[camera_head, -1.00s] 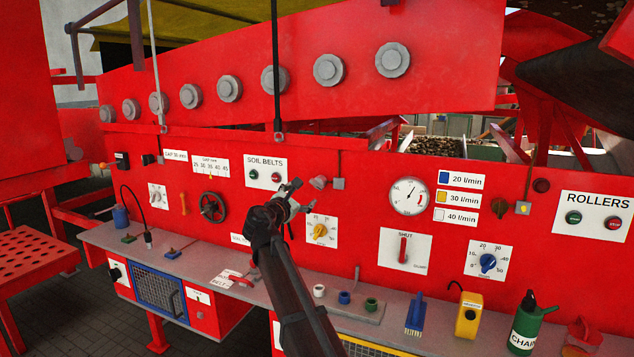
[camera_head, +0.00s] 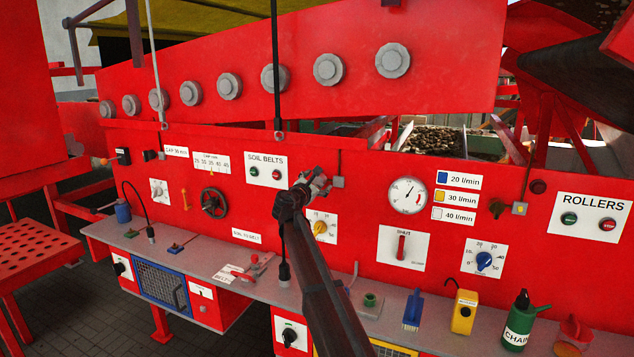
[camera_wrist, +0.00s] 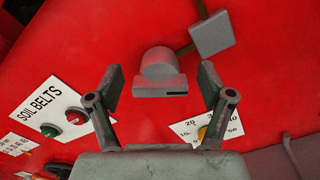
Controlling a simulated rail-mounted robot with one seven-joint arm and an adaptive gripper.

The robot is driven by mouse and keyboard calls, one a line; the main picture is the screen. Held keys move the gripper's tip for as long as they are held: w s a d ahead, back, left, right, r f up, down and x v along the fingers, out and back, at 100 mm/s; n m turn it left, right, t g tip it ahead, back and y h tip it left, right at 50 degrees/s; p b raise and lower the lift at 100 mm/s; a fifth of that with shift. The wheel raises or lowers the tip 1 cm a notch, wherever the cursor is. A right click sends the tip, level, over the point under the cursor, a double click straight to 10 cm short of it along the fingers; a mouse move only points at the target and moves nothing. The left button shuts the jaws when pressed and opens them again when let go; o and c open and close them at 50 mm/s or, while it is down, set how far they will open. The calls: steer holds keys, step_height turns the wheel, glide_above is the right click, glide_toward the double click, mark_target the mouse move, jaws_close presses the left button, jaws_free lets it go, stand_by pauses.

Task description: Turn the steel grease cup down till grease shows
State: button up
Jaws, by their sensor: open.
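The steel grease cup (camera_wrist: 159,62) shows in the wrist view as a grey, round-capped body with a wider block below it. A narrow dark slot (camera_wrist: 177,94) is in that block; I cannot tell what is inside it. My gripper (camera_wrist: 161,76) is open, with one finger on each side of the cup and visible gaps between them and it. In the head view my gripper (camera_head: 318,183) is up at the red panel, right of the SOIL BELTS label, and largely hides the cup.
A grey square box (camera_wrist: 211,35) on a thin pipe is close to the cup's upper right. The SOIL BELTS buttons (camera_head: 264,172) are left of my gripper, a yellow dial (camera_head: 320,228) is below, and a pressure gauge (camera_head: 408,195) is to the right. A shelf with tools runs below.

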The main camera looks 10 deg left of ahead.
steer(key=c, duration=1.2)
steer(key=shift+o, duration=0.2)
steer(key=shift+f+m+b, duration=0.15)
steer(key=shift+m+b, duration=0.15)
steer(key=shift+b, duration=0.5)
steer(key=shift+f+m+b, duration=0.15)
steer(key=shift+m+b, duration=0.35)
steer(key=shift+b, duration=0.5)
steer(key=m+b, duration=0.3)
steer(key=b, duration=0.3)
steer(key=shift+f, duration=0.15)
steer(key=m+b, duration=0.4)
steer(key=b, duration=0.2)
steer(key=shift+d+m, duration=0.1)
steer(key=shift+m, duration=0.2)
steer(key=m+b, duration=0.2)
steer(key=b, duration=0.1)
steer(key=shift+r+m, duration=0.2)
steer(key=shift+m, duration=0.1)
